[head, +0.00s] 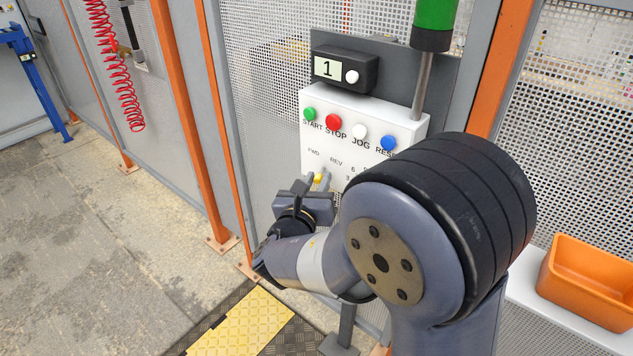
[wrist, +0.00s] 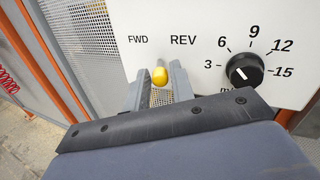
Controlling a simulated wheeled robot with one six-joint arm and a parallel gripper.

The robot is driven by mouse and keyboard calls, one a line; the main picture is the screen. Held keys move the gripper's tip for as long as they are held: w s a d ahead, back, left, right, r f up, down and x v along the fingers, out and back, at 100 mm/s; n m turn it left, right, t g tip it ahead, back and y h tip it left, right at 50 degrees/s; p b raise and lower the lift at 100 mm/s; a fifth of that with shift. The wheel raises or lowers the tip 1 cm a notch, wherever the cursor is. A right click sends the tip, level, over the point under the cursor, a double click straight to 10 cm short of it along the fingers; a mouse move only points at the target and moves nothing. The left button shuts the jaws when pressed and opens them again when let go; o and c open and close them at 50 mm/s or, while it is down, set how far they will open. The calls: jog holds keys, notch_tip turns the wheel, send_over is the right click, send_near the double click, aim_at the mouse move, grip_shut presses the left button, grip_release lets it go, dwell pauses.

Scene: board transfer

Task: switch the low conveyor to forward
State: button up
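The white control box (head: 314,142) has a lever with a yellow tip (wrist: 159,76) below the printed FWD (wrist: 138,39) and REV (wrist: 183,40) labels. In the wrist view the tip lies between the two labels from left to right. My gripper (head: 321,180) is at the lower left of the box face. In the wrist view its two grey fingers (wrist: 160,84) stand on either side of the yellow tip, with a narrow gap showing between them. The lever's base is hidden. The low conveyor is not recognisable in either view.
Green START (head: 309,114), red STOP (head: 334,121), white JOG (head: 360,131) and blue RESET (head: 389,143) buttons sit above. A black dial (wrist: 245,70) is right of the lever. A display (head: 345,69) reads 1. An orange bin (head: 590,290) stands right; mesh fencing (head: 258,90) is behind.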

aim_at(321, 169)
grip_shut()
jog(key=shift+a, duration=0.1)
jog(key=shift+w+a+m+g+h+p, duration=0.45)
jog(key=shift+m+g+h+p, duration=0.65)
jog(key=shift+m+g+h, duration=0.5)
jog(key=shift+w+a+m+g+h+p, duration=0.45)
jog(key=shift+m+g+h+p, duration=0.75)
jog(key=shift+h, duration=0.75)
jog(key=shift+w+a+m+g+h+p, duration=0.45)
jog(key=shift+m+g+h+p, duration=0.5)
jog(key=shift+m+g+h, duration=0.6)
jog(key=shift+s+a+h, duration=0.1)
jog(key=shift+h, duration=0.2)
jog(key=shift+o, duration=1.9)
grip_release()
